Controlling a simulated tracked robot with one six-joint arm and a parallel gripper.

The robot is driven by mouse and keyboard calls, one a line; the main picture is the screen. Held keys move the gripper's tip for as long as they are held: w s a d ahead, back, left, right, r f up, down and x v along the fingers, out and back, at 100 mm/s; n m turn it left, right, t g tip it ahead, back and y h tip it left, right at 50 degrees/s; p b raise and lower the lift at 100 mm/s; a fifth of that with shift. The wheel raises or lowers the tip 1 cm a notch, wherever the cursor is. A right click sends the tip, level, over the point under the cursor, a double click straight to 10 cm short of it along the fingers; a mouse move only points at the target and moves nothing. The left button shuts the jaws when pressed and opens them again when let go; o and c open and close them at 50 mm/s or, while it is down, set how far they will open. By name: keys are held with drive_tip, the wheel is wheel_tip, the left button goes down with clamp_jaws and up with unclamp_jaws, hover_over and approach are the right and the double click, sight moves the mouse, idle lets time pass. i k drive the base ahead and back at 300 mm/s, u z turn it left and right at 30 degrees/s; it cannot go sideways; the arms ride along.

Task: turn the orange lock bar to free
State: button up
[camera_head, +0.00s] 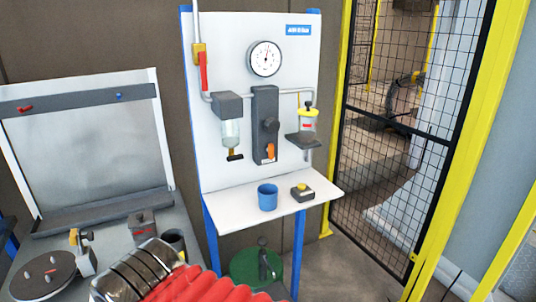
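The orange lock bar (270,152) is a small upright piece low on the front of a dark grey block (259,112). The block is mounted on a white upright panel (225,60). A dark round knob (271,124) sits just above the bar. The bar is small in view, so I cannot tell its lock setting. I cannot make out my gripper's fingers in this view, and nothing is seen touching the bar.
A round gauge (265,58), a red-handled valve (203,72) and two clear bowls flank the block. A yellow-framed mesh fence (395,120) stands right.

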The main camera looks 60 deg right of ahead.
sight(270, 149)
drive_tip(key=u, duration=0.05)
drive_tip(key=k, duration=1.1)
drive_tip(key=z, duration=0.55)
drive_tip(key=i, duration=1)
drive_tip(key=z, duration=0.05)
